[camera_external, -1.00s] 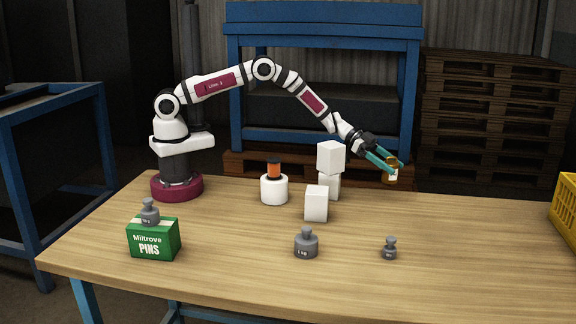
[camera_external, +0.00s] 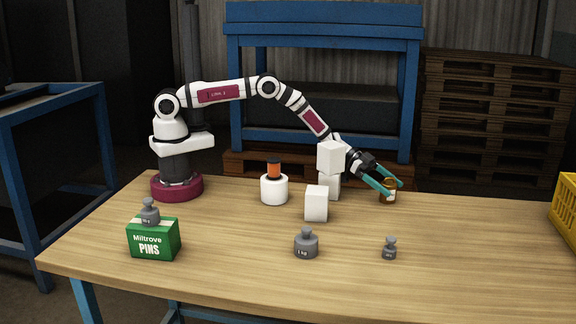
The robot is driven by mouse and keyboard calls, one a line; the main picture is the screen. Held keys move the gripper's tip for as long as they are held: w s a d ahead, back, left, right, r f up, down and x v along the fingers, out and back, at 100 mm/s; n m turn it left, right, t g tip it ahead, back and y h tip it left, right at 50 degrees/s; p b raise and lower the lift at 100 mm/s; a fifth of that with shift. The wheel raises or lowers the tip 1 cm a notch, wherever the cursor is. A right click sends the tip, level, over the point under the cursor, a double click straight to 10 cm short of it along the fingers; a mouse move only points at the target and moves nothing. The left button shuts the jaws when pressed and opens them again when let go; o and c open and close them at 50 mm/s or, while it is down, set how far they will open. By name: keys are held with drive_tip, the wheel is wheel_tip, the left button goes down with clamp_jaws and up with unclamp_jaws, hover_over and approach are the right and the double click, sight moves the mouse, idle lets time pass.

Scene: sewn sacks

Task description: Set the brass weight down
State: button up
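My gripper (camera_external: 391,187), with teal fingers, is at the back right of the table, pointing down and to the right. It is shut on a small amber-brown jar (camera_external: 388,197) with a pale label. The jar is upright, at or just above the tabletop; I cannot tell if it touches. The fingers hide part of it. No brass-coloured weight shows clearly. The knobbed weights I see are grey: one marked 1 kg (camera_external: 306,244) at front centre, a smaller one (camera_external: 389,248) to its right, and one (camera_external: 149,212) on a green box.
White blocks (camera_external: 316,204) stand left of my gripper, one stacked on another (camera_external: 330,158). A white cylinder (camera_external: 274,190) with an orange and black piece on top is further left. The green pins box (camera_external: 153,239) is front left.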

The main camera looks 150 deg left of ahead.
sight(387, 182)
drive_tip(key=shift+s+r, duration=0.25)
drive_tip(key=shift+s, duration=0.05)
drive_tip(key=v, duration=0.3)
drive_tip(key=shift+s+d+r, duration=0.1)
drive_tip(key=shift+s+r, duration=0.1)
drive_tip(key=shift+s, duration=0.15)
wheel_tip(387, 182, up, 7)
drive_tip(key=shift+s+d, duration=0.2)
drive_tip(key=shift+s, duration=0.05)
drive_tip(key=shift+r, duration=0.1)
